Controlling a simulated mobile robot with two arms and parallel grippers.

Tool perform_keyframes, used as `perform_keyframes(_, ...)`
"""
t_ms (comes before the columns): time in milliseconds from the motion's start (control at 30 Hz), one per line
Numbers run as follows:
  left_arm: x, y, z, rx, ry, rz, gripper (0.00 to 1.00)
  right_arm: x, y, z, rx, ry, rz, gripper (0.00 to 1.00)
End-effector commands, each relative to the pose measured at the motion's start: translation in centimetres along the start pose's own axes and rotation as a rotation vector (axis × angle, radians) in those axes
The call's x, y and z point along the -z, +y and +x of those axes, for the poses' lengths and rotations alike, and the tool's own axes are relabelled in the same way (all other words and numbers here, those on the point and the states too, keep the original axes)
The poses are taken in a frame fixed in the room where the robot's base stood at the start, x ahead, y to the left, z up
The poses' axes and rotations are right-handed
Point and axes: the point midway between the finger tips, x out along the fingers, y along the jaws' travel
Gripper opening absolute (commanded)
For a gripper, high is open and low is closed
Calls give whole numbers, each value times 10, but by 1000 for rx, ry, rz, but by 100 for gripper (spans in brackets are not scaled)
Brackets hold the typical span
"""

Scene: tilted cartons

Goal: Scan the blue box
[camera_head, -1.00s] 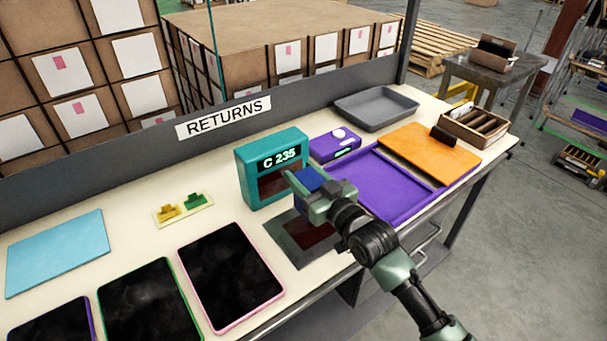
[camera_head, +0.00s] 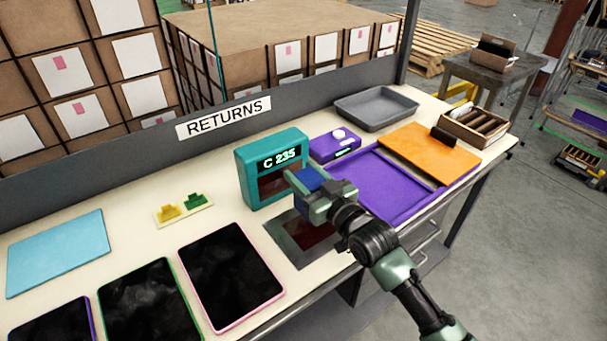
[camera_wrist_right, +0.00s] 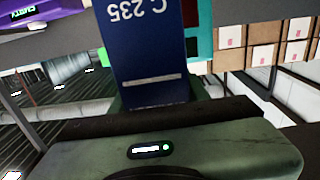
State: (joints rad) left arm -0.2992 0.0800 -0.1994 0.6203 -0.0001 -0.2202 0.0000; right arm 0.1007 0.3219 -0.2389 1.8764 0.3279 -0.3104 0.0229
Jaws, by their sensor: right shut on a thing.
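My right gripper (camera_head: 316,194) is shut on the blue box (camera_head: 309,178) and holds it in front of the teal scanner (camera_head: 246,168), whose display reads "C 235". In the right wrist view the blue box (camera_wrist_right: 152,50) shows the print "C 235" upside down and a pale stripe. The teal housing (camera_wrist_right: 198,30) is partly hidden behind the box. A dark scan plate with a reddish window (camera_head: 303,236) lies on the table below the gripper. I cannot tell whether the box touches the scanner. My left gripper is not in view.
To the right are a purple tray (camera_head: 385,186), a purple device (camera_head: 335,146), an orange board (camera_head: 428,152), a grey tray (camera_head: 376,108) and a divided wooden box (camera_head: 477,127). Several dark tablets, one pink-rimmed (camera_head: 231,277), and a light blue sheet (camera_head: 55,252) lie left. A "RETURNS" panel (camera_head: 223,118) runs behind.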

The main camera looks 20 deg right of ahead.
Motion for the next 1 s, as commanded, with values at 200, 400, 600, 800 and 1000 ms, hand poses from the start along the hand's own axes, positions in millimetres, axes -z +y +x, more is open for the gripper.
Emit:
perform_keyframes(200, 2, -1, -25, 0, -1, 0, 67, 27, 0, 0, 0, 2, -1, 0)
perform_keyframes(400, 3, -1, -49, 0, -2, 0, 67, 51, 0, 0, 0, 2, 0, 0)
perform_keyframes(600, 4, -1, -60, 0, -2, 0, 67, 62, 0, 0, 0, 1, 0, 0)
perform_keyframes(800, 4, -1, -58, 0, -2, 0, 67, 60, 0, 0, 0, 1, 0, 0)
perform_keyframes(1000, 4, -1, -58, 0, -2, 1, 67, 60, 0, 0, 0, 2, 0, 0)
